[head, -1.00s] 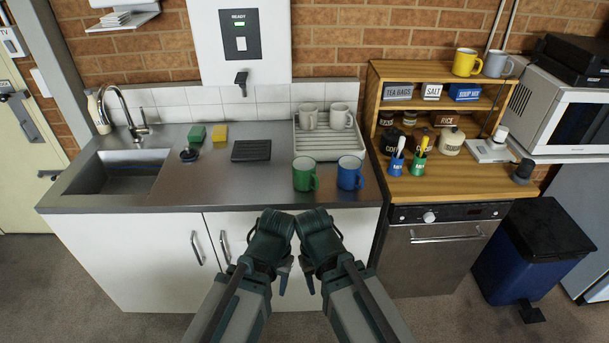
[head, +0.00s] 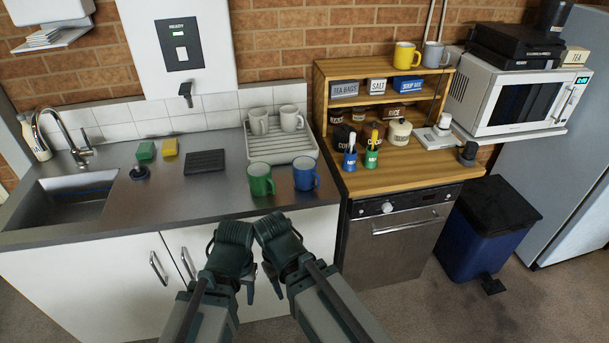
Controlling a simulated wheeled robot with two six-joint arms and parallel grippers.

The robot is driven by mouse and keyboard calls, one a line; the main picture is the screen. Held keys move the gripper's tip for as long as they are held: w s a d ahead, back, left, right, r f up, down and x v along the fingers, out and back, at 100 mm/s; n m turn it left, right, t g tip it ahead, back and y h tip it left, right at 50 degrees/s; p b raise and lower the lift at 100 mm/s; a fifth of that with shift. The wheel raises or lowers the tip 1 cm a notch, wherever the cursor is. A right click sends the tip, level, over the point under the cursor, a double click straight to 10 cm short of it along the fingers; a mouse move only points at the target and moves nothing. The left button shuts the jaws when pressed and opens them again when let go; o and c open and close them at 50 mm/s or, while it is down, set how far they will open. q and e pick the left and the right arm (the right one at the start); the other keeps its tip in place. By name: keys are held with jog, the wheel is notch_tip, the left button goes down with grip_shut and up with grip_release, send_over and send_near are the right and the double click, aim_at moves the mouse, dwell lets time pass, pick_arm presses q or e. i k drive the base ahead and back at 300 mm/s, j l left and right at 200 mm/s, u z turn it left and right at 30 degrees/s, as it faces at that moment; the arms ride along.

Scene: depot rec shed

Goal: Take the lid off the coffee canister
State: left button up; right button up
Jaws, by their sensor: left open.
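The coffee canister (head: 343,146) is dark with a pale label and stands on the wooden worktop under the shelf. A cream canister (head: 399,132) with a knobbed lid is further right. My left gripper (head: 242,291) is open and empty, low in front of the sink counter. My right gripper (head: 273,283) is close beside it, also away from the canisters; its jaw opening is hard to see.
A green mug (head: 260,180) and a blue mug (head: 305,176) stand at the front of the counter by the drying rack (head: 282,146).

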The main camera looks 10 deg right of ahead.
aim_at(343, 131)
jog(key=i+l, duration=0.1)
jog(key=l, duration=0.3)
jog(key=i+l, duration=0.15)
jog(key=l, duration=0.3)
jog(key=i+l, duration=0.1)
jog(key=l, duration=0.3)
jog(key=i+l, duration=0.15)
jog(key=l, duration=0.3)
